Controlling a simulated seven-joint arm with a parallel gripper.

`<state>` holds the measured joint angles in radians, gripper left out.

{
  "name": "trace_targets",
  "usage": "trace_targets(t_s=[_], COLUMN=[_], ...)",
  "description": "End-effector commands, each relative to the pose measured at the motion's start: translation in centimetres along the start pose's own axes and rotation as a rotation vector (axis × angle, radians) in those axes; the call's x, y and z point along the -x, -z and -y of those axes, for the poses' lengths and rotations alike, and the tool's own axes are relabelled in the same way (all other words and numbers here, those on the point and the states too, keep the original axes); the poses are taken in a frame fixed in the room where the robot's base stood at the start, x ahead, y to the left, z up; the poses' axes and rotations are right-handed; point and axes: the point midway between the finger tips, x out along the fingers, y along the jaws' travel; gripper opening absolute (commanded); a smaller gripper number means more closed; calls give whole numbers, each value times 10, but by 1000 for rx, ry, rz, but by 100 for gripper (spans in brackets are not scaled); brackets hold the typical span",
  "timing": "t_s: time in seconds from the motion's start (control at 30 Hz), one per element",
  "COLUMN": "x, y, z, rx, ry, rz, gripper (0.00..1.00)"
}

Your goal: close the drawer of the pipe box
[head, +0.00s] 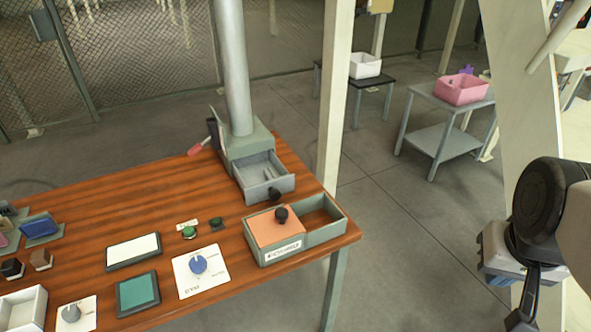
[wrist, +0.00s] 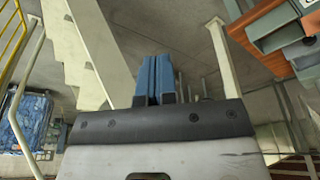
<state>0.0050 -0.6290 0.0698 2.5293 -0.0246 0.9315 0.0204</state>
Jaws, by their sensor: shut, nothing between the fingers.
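The pipe box (head: 246,141) is a grey-green box with a tall grey pipe rising from it, at the back right of the wooden table in the head view. Its grey drawer (head: 266,186) is pulled out toward the front right, with its inside showing and a dark round knob (head: 275,194) on its front. My gripper (wrist: 155,78) shows in the wrist view with its blue fingers together and nothing between them. It is apart from the drawer. In the head view my arm is at the right edge, off the table.
A grey-green box with an orange sliding lid (head: 276,228) and black knob stands just in front of the drawer. Green buttons (head: 189,232) and a blue dial (head: 198,264) lie left of it. A red-handled tool (head: 198,147) is beside the pipe box.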

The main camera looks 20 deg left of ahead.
Motion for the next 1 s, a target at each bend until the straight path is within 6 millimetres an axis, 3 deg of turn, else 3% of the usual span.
trace_targets(t_s=[0.27,0.53,0.77,1.0], x=[-8,-20,-33,-55], y=[45,136,209,265], z=[-6,7,51,125], rx=[106,356,624,937], ry=[-105,-241,-278,-226], rz=[-90,-286,-464,-625], gripper=[0,0,0,0])
